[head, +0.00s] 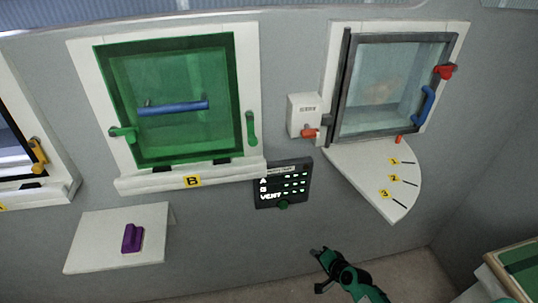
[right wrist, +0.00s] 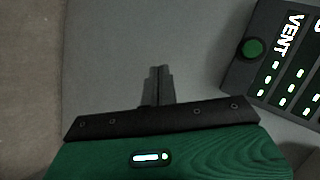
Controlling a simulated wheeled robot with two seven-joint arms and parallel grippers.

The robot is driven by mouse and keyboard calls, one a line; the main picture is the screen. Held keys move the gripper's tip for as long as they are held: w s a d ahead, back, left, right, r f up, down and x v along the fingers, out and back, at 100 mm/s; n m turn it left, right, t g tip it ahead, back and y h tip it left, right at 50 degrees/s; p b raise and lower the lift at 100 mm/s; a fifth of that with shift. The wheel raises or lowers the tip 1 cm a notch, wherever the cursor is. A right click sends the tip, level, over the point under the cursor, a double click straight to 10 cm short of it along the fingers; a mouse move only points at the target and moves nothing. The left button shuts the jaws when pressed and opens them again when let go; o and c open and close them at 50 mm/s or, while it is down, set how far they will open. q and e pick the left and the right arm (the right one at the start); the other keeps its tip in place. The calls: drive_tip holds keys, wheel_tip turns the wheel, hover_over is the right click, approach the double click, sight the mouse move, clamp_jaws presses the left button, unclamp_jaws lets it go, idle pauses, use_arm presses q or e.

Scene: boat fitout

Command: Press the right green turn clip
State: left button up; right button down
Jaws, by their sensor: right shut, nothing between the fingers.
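The right green turn clip (head: 251,128) sits on the white frame at the right side of the green hatch window (head: 190,85) and stands upright. The left green turn clip (head: 123,133) lies roughly sideways and reaches over the window's left edge. A blue handle (head: 173,108) crosses the green pane. My right gripper (head: 317,254) is low in the head view, below and right of the right green clip and well apart from it. In the right wrist view its fingers (right wrist: 158,82) are shut and empty against grey wall. My left gripper is not in view.
A dark VENT panel (head: 283,184) with a green knob (right wrist: 253,48) is on the wall between my right gripper and the clip. A numbered fan-shaped shelf (head: 370,170) juts out at the right. A white shelf (head: 95,240) bears a purple block (head: 132,238).

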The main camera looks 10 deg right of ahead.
drive_tip(key=w+a+r+m+t+y+b, duration=0.1)
drive_tip(key=w+r+t+y, duration=0.15)
drive_tip(key=r, duration=0.65)
drive_tip(key=w+a+r+m+t+y+b, duration=0.1)
drive_tip(key=w+r+m, duration=0.15)
drive_tip(key=r, duration=0.65)
wheel_tip(320, 180, up, 20)
drive_tip(key=s+a+t+y+b, duration=0.1)
drive_tip(key=s+a+t+y, duration=0.1)
drive_tip(key=y, duration=0.2)
drive_tip(key=shift+a+f+y, duration=0.15)
drive_tip(key=shift+a+y, duration=0.2)
drive_tip(key=shift+a, duration=0.05)
drive_tip(key=p, duration=0.5)
approach(251, 130)
drive_tip(key=w+f, duration=0.2)
drive_tip(key=shift+w+a+r+p, duration=0.1)
drive_tip(key=shift+a+r+p, duration=0.2)
drive_tip(key=shift+a, duration=0.3)
drive_tip(key=shift+w+a+r+p, duration=0.1)
drive_tip(key=shift+a+r+p, duration=0.15)
drive_tip(key=shift+a, duration=0.3)
drive_tip(key=shift+f, duration=0.1)
